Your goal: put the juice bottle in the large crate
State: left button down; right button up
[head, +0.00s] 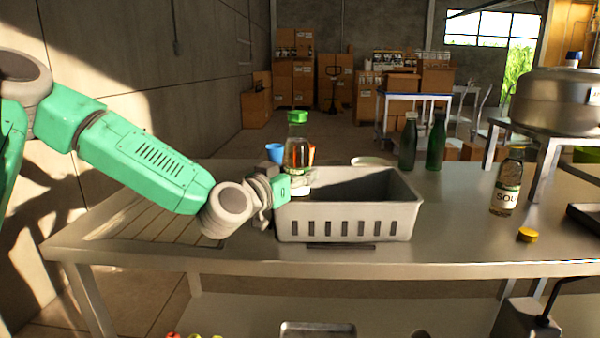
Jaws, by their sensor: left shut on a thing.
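The juice bottle (297,150), clear with a green cap and amber contents, stands upright in my left gripper (288,186). The gripper is shut on its lower part. The large crate (350,222) is a grey open bin with slots along its front, standing on the metal table. The bottle shows at the crate's left end, with its base near the level of the rim. I cannot tell whether the base is above the opening or inside it. The crate's visible inside looks dark and empty. My right gripper is not in view.
Behind the crate are a blue cup (275,152), a pale plate (371,162) and two dark bottles (436,143). A labelled bottle (507,182) and a yellow lid (527,235) stand to the right. A large metal pot (560,103) is on a raised stand.

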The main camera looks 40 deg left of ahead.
pick_arm(q)
jog(key=shift+a+f, duration=0.15)
jog(key=shift+a, duration=0.3)
jog(key=c, duration=0.8)
grip_release()
jog(key=shift+a+f, duration=0.2)
jog(key=shift+a, duration=0.1)
jog(key=shift+o, duration=0.2)
jog(key=shift+d+r, duration=0.2)
jog(key=shift+d, duration=0.3)
jog(key=shift+d+r, duration=0.1)
jog(key=shift+r, duration=0.2)
jog(key=shift+s+r+p, duration=0.15)
jog(key=shift+r+p, duration=0.3)
jog(key=shift+p, duration=0.15)
jog(key=s+p, duration=1)
jog(key=s, duration=0.1)
jog(key=shift+s+a+f+p, duration=0.3)
jog(key=shift+s+a+p, duration=0.05)
jog(key=shift+s+p, duration=0.05)
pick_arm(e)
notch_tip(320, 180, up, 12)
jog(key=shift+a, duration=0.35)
pick_arm(q)
jog(key=shift+d, duration=0.15)
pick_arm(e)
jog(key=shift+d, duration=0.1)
